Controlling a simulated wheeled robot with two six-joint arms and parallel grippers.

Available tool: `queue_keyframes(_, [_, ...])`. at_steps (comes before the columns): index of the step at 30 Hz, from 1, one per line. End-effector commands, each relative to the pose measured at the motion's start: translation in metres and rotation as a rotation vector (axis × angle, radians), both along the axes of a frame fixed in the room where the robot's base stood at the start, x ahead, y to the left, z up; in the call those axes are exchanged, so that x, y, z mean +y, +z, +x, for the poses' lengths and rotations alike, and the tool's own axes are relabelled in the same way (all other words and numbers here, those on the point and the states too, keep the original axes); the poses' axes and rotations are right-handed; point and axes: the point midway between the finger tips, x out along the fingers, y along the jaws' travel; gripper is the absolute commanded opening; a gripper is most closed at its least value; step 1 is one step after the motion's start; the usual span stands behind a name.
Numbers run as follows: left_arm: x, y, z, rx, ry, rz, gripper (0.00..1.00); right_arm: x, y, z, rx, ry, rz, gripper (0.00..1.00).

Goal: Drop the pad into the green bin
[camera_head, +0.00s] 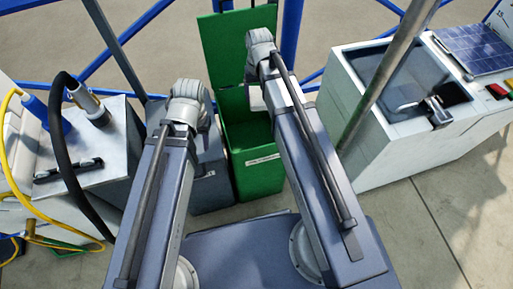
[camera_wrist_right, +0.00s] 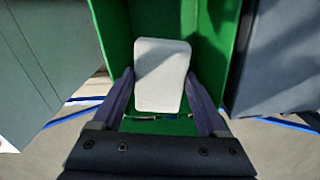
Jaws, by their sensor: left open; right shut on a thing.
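A pale, rounded rectangular pad (camera_wrist_right: 162,75) is held between the two fingers of my right gripper (camera_wrist_right: 159,88) in the right wrist view. The green bin (camera_head: 258,172) stands in the middle of the head view with its tall lid (camera_head: 226,50) raised at the back. The wrist view looks into the bin (camera_wrist_right: 116,35), with the pad in front of its green inside. In the head view my right gripper (camera_head: 256,96) is at the bin's opening, mostly hidden by its arm. My left gripper (camera_head: 189,100) is left of the bin; its fingers are hidden.
A grey bin (camera_head: 209,178) stands directly left of the green one. A white sink counter (camera_head: 362,135) with a solar panel (camera_head: 476,48) is at the right. A metal-topped cabinet (camera_head: 92,160) with hoses is at the left. A slanted grey pole (camera_head: 385,75) rises near the counter.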

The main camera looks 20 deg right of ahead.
Motion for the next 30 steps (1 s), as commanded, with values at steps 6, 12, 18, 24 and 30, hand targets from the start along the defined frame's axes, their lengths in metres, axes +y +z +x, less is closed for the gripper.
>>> queue_keyframes(6, [0.000,-0.029,0.000,0.000,0.000,0.000,0.45,0.000,-0.029,0.000,0.000,0.000,0.000,0.32])
queue_keyframes(12, [0.000,-0.031,0.000,0.000,0.000,0.000,0.45,0.000,-0.031,0.000,0.000,0.000,0.000,0.32])
queue_keyframes(18, [0.000,-0.030,0.000,0.000,0.000,0.000,0.45,0.000,-0.030,0.000,0.000,0.000,0.000,0.81])
queue_keyframes(24, [0.000,-0.031,0.000,0.000,0.000,0.000,0.45,0.000,-0.031,0.000,0.000,0.000,0.000,1.00])
queue_keyframes(30, [0.000,-0.030,0.000,0.000,0.000,0.000,0.45,0.000,-0.030,0.000,0.000,0.000,0.000,1.00])
